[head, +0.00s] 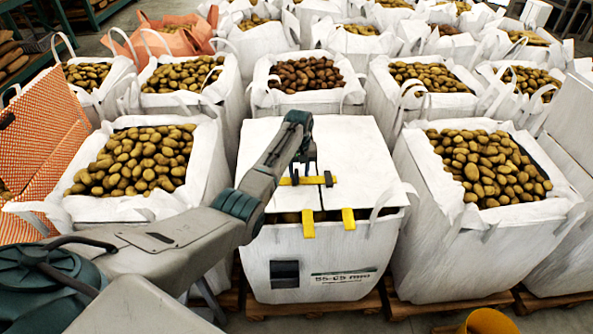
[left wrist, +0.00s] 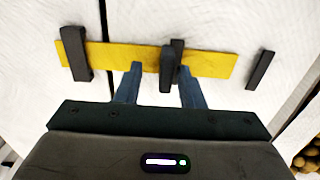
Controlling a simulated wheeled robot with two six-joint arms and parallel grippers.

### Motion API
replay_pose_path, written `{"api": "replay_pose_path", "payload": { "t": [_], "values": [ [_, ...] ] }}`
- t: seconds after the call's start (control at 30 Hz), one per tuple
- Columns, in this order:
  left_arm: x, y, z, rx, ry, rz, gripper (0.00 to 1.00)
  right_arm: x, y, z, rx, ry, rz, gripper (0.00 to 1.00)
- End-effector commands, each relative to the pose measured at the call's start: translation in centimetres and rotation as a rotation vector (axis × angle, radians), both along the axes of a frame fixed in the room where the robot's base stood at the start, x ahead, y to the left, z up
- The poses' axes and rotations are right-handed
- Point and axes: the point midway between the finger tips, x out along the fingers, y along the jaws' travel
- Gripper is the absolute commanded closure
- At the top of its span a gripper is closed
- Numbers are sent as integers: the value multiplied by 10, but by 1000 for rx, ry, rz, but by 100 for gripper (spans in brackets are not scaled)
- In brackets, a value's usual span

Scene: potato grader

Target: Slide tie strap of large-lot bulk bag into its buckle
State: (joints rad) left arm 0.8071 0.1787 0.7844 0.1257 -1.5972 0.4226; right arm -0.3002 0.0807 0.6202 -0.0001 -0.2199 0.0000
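The large bulk bag (head: 340,260) stands front centre, its white top flaps (head: 350,150) folded over. A yellow tie strap (head: 300,181) lies across the flaps; it also shows in the left wrist view (left wrist: 215,64). A black buckle (head: 328,179) sits around the strap near one end, seen at left in the left wrist view (left wrist: 75,52). My left gripper (head: 305,170) is over the strap. Another dark bar (left wrist: 260,70) lies apart from the strap's other end. My right gripper is out of view.
Two yellow tabs (head: 308,224) hang over the bag's front edge. Open potato bags stand close at left (head: 210,150) and right (head: 440,250), with several more behind. An orange bag (head: 40,130) is at far left. A yellow round object (head: 490,321) is at lower right.

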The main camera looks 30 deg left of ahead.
Motion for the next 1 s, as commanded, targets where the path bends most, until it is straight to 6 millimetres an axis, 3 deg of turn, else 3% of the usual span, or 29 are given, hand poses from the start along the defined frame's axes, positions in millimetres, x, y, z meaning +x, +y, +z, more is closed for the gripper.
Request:
{"api": "replay_pose_path", "payload": {
  "t": [0.37,0.8,1.0],
  "values": [
    [0,2,8,3,-1,1,65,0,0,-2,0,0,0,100],
    [1,0,89,3,-2,0,65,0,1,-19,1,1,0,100],
    [1,-1,106,2,0,0,65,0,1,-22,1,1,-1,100]
  ]
}}
